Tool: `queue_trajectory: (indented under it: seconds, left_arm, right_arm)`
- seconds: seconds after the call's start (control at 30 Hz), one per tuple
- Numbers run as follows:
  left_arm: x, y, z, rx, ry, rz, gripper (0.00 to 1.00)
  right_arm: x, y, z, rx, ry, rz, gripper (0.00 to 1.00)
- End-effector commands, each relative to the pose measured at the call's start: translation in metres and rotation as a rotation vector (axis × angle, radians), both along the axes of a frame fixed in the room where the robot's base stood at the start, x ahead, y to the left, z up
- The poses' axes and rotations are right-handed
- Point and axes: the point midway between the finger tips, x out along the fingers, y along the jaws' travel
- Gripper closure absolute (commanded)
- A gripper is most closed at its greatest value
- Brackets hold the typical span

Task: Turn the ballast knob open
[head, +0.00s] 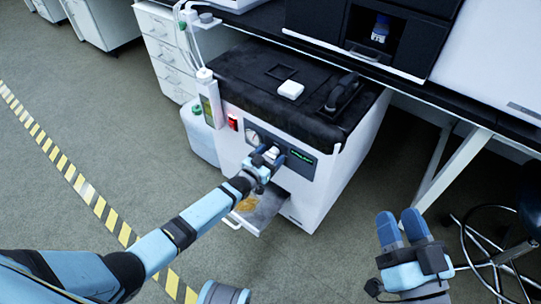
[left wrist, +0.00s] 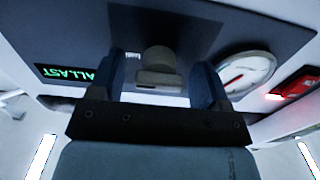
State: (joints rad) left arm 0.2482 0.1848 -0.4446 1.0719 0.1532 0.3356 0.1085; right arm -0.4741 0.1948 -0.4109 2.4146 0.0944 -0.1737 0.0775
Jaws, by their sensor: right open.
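The ballast knob (left wrist: 158,68) is a grey knob on the dark front panel (head: 281,143) of a white pump unit with a black top (head: 250,90). In the left wrist view it sits between the two blue fingers of my left gripper (left wrist: 160,82), with a gap visible on each side. In the head view my left gripper (head: 267,158) is at the panel and partly covers the knob (head: 272,152). It is open around the knob. My right gripper (head: 402,228) is open and empty at the lower right, away from the unit.
A green-lettered display (left wrist: 68,75) reading "BALLAST" and a round gauge (left wrist: 247,72) flank the knob. A red switch (head: 233,123) is at the panel's left. A tray (head: 262,211) juts out below. The bench (head: 400,80) overhangs behind; a stool (head: 500,235) stands right.

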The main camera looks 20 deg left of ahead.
Motion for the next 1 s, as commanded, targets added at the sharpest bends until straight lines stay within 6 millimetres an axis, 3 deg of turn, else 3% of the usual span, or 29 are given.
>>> queue_trajectory:
  seconds: [0.23,0.37,0.43,0.5,0.8,1.0]
  left_arm:
    - [-0.001,0.0,0.001,-0.001,-0.001,0.0,0.3]
    - [-0.013,0.005,0.002,-0.001,0.0,0.0,0.3]
    - [-0.025,0.009,0.003,-0.001,0.003,0.0,0.3]
    - [-0.04,0.014,0.003,-0.001,0.003,0.0,0.3]
    - [-0.102,0.037,0.002,-0.001,0.001,0.0,0.3]
    - [-0.125,0.045,0.002,0.0,-0.001,0.0,0.3]
  right_arm:
    - [0.002,0.0,0.004,0.0,-0.009,0.001,0.57]
    - [0.003,0.0,0.005,-0.014,0.006,-0.001,0.57]
    - [0.003,-0.002,-0.002,-0.036,0.043,-0.009,0.57]
    - [0.002,-0.007,-0.025,-0.069,0.119,-0.026,0.57]
    - [-0.001,-0.02,-0.056,-0.165,0.262,-0.057,0.57]
    - [-0.003,-0.025,-0.068,-0.198,0.31,-0.065,0.57]
